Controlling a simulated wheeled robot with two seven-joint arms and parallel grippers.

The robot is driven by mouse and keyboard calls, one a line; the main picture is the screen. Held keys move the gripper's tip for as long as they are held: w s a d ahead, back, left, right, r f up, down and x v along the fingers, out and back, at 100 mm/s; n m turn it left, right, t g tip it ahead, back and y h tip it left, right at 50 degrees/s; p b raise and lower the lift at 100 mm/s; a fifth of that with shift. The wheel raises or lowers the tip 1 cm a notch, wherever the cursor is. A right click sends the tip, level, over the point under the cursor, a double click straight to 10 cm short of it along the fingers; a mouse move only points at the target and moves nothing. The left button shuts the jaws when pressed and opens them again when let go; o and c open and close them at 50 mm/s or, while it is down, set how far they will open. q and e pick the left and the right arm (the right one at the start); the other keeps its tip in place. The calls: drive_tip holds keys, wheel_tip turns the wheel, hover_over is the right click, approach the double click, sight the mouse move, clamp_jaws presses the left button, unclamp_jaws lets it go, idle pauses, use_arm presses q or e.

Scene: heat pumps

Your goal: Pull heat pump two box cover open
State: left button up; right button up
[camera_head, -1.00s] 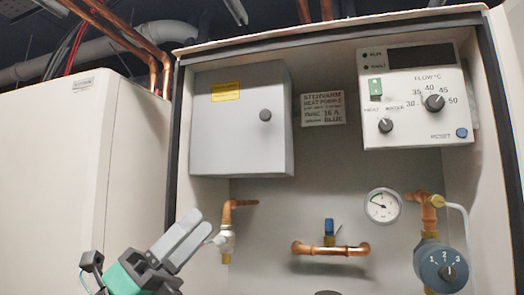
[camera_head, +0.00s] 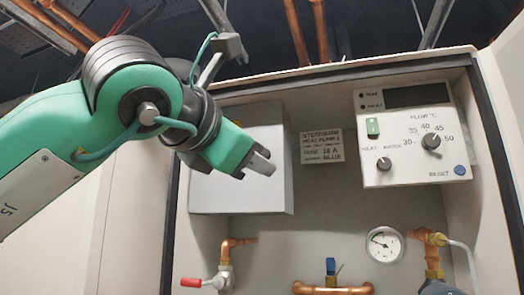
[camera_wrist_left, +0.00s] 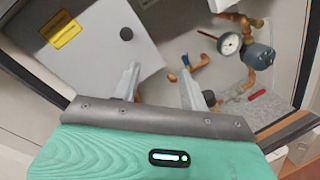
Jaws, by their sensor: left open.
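The box cover is the grey front of a box (camera_head: 268,120) at the upper left inside the open cabinet, and it appears shut. In the left wrist view the cover (camera_wrist_left: 92,65) shows a yellow label (camera_wrist_left: 60,29) and a round dark knob (camera_wrist_left: 126,33). My right gripper is not in view.
A control panel (camera_head: 405,132) with dials is at the right. Below are a pressure gauge (camera_head: 384,245), copper pipes (camera_head: 333,287) and a red-handled valve (camera_head: 191,283). A sign plate (camera_head: 321,147) is right of the box. The cabinet's dark frame edge (camera_head: 170,235) is at the left.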

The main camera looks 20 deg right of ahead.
sight(264, 154)
use_arm(q)
wheel_tip(264, 154, up, 4)
drive_tip(key=s+a+n+t+y, duration=0.1)
drive_tip(key=a+t+y, duration=0.1)
drive_tip(key=t, duration=0.1)
drive_tip(key=shift+y, duration=0.3)
drive_tip(key=shift+p+x, duration=3.6)
drive_tip(key=shift+x, duration=3.15)
drive_tip(key=shift+w+a, duration=0.1)
drive_tip(key=shift+a, duration=0.05)
clamp_jaws()
